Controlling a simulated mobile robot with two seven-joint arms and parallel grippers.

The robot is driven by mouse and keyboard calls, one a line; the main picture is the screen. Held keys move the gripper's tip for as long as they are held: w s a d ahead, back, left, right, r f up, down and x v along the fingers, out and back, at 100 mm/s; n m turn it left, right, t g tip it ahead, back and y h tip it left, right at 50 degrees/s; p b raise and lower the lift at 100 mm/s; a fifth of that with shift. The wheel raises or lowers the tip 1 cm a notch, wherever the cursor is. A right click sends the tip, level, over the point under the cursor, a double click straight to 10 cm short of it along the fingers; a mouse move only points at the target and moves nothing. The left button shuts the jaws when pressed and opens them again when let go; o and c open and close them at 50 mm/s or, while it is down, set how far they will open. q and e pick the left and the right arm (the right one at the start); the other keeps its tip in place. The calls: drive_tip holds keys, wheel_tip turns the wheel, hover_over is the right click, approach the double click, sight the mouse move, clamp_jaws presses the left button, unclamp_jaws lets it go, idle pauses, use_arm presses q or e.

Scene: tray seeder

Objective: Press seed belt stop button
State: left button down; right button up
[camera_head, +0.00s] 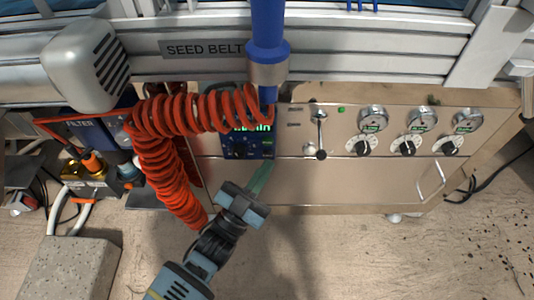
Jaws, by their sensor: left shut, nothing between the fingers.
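The label reading SEED BELT (204,49) is on the grey rail at the top. Below it, a dark blue control panel (263,146) with a green lit display and a knob is set in the steel cabinet front, partly covered by the red coiled hose. I cannot make out a button marked stop. My left gripper (263,174) comes up from the bottom, shut and empty, with its fingertips just below the panel's lower right part. Whether the tips touch the cabinet is unclear. My right gripper is out of view.
A red coiled hose (172,172) hangs left of my left gripper, close to my arm. A blue vertical tube (268,35) stands above the panel. Right of it are a lever (320,135), several gauges with knobs, and a handle (431,181). The floor at lower right is mostly clear.

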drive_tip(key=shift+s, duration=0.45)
use_arm(q)
drive_tip(key=shift+w, duration=0.15)
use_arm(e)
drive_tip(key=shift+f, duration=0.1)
use_arm(q)
drive_tip(key=shift+w, duration=0.3)
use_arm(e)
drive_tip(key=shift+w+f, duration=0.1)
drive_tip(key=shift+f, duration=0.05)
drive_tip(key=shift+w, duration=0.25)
use_arm(q)
drive_tip(key=shift+s, duration=0.5)
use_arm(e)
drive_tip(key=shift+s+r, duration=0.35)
